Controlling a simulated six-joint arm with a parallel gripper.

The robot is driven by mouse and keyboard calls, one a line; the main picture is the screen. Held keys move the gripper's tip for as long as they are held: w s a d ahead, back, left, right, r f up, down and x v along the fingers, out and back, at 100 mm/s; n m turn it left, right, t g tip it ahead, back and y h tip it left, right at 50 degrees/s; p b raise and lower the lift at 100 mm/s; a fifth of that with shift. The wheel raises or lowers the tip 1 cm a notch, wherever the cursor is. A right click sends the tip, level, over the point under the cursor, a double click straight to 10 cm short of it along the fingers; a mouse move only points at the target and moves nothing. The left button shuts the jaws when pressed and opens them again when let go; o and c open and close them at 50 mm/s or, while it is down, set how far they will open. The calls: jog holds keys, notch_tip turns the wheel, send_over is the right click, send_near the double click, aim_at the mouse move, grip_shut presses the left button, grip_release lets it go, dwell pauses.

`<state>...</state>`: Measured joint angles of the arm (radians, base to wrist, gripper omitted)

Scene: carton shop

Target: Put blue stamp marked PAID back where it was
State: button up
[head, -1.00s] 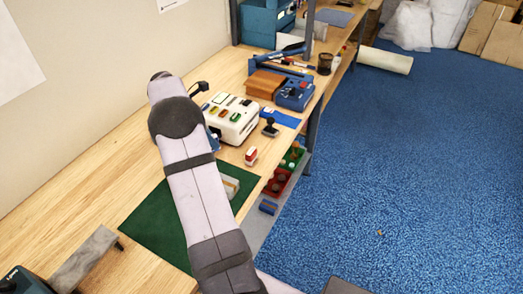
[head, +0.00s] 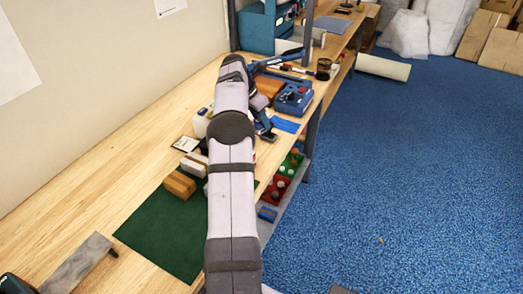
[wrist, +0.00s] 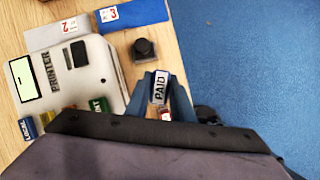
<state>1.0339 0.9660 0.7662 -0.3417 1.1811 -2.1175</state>
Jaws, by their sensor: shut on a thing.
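In the wrist view my gripper (wrist: 162,92) is shut on the blue stamp marked PAID (wrist: 160,86). Its white label with dark letters faces the camera between the two blue fingers. Whether the stamp touches the table cannot be told. In the head view my gripper (head: 265,128) is near the table's right edge, and my arm hides most of the stamp. A black-knobbed stamp (wrist: 144,48) stands just beyond my gripper in the wrist view. A red and white object (wrist: 165,113) shows below the held stamp, partly hidden.
A white printer case (wrist: 80,75) with coloured labelled blocks lies left of my gripper. A grey pad marked 2 (wrist: 45,38) and a blue pad marked 3 (wrist: 150,12) lie beyond. The green mat (head: 160,228) has boxes at its far edge. Floor drops away right.

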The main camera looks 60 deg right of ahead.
jog(key=shift+f+p, duration=1.2)
jog(key=shift+f, duration=3.7)
jog(key=shift+f, duration=0.1)
jog(key=o, duration=0.8)
jog(key=shift+o, duration=0.2)
jog(key=b+v, duration=0.3)
jog(key=v, duration=0.9)
